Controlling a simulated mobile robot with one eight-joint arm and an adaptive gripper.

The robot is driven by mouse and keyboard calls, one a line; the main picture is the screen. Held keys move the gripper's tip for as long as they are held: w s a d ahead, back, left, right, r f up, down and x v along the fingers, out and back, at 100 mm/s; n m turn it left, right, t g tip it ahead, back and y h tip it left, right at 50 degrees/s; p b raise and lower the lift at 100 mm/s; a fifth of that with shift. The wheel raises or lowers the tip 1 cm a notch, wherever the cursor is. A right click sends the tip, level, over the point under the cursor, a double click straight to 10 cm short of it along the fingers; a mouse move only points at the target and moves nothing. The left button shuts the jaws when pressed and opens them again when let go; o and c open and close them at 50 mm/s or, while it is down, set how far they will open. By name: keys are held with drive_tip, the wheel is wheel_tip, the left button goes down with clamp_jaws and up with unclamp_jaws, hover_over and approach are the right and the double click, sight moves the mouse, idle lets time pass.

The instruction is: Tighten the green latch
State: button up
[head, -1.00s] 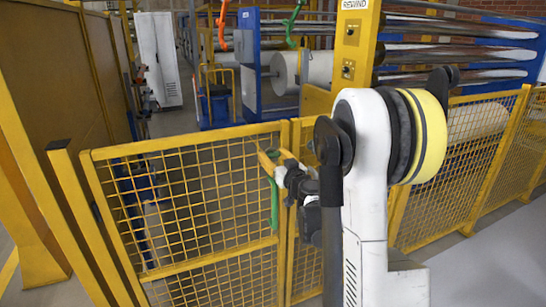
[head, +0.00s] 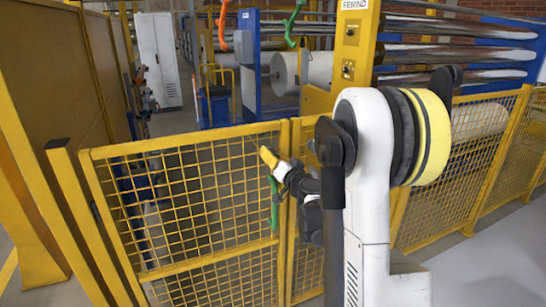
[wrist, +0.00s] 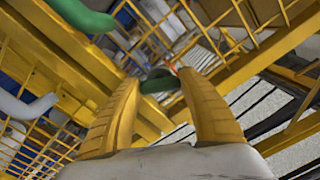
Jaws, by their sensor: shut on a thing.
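The green latch (head: 274,204) is an upright green handle on the yellow mesh gate in the head view. My gripper (head: 268,158) is at its upper end, with its yellow fingers pointing up and left. In the wrist view, the two yellow fingers of my gripper (wrist: 160,82) stand apart with a green piece of the latch (wrist: 160,85) between their tips. They are shut on it. The fingers hide part of the latch, and the exact contact is hard to see.
The yellow mesh gate (head: 190,190) and fence (head: 490,160) stand close around my arm. A yellow post with a control panel (head: 352,50) rises behind. A green hook (head: 291,25) and an orange hook (head: 222,28) hang beyond. Grey floor is clear at the lower right.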

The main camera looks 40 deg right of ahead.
drive_tip(key=m, duration=0.5)
drive_tip(key=shift+m, duration=0.3)
drive_tip(key=m, duration=0.5)
drive_tip(key=shift+b, duration=0.3)
drive_tip(key=shift+m, duration=0.3)
drive_tip(key=o, duration=1.2)
drive_tip(key=v, duration=1.2)
